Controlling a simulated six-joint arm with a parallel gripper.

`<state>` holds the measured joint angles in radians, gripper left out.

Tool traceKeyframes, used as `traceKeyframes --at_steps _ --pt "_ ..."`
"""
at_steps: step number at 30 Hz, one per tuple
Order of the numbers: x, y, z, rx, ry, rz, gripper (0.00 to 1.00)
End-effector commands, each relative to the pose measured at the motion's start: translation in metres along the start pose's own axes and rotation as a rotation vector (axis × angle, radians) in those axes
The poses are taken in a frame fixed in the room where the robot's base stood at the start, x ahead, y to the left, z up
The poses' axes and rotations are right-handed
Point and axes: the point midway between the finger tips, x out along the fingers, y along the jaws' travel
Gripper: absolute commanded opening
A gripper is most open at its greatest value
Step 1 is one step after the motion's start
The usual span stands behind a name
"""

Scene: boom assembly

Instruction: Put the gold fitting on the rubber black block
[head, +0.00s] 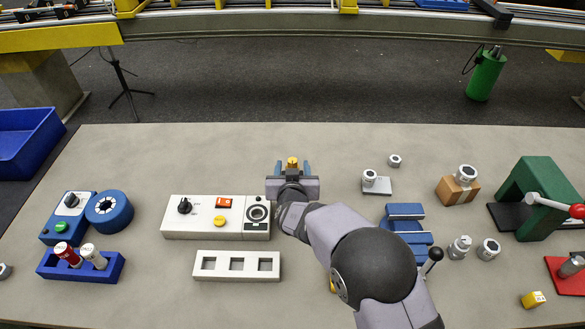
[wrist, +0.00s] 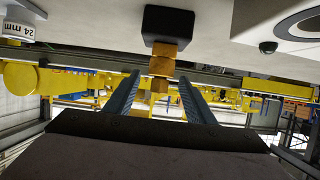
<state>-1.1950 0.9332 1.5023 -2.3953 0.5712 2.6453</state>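The gold fitting (head: 292,162) shows between the blue fingers of my gripper (head: 292,168) in the head view. In the wrist view, which looks upside down, the gold fitting (wrist: 161,65) is against the top of the rubber black block (wrist: 168,27), in line with it and seemingly resting on it. The block sits on the table. My gripper (wrist: 159,77) is open, with gaps between both fingers and the fitting. The head view hides the black block behind my gripper.
A white control panel (head: 200,230) stands left of my gripper, and a white three-hole rack (head: 237,277) is in front of it. The table behind my gripper is clear.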

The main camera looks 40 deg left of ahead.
Motion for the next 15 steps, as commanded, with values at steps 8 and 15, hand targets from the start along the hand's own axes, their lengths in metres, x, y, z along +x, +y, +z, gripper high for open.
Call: traceKeyframes --at_steps 8,15 --pt "-0.0001 0.0001 -0.0002 0.000 0.000 0.000 0.49" --pt "-0.0022 0.0002 -0.0048 -0.001 -0.001 0.001 0.49"
